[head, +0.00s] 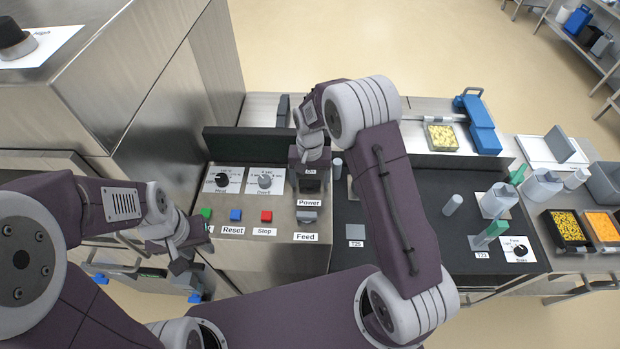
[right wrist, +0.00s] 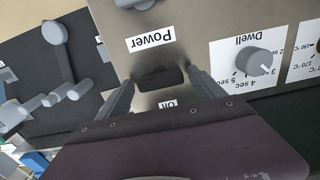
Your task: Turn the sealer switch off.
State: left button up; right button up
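The black power switch (right wrist: 160,78) sits on the grey sealer panel between a "Power" label (right wrist: 150,40) and an "ON" label (right wrist: 167,104) in the right wrist view. My right gripper (right wrist: 162,82) is open, with one finger on each side of the switch and visible gaps. In the head view the right gripper (head: 310,160) is over the panel, and the "Power" label (head: 309,203) shows just below it. The switch's tilt is hard to tell. My left gripper (head: 188,250) is at the panel's left front edge, near the green button (head: 206,213), away from the switch; its opening is unclear.
The dwell knob (head: 264,180) and heat knob (head: 222,180) are left of the switch. A blue reset button (head: 236,215), red stop button (head: 266,216) and grey feed switch (head: 307,216) are in front. The dark conveyor (head: 430,225) lies to the right.

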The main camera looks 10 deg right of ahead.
aim_at(310, 182)
notch_tip(310, 182, up, 9)
jog(key=b, duration=0.1)
dwell(0.5)
jog(key=shift+r, duration=0.1)
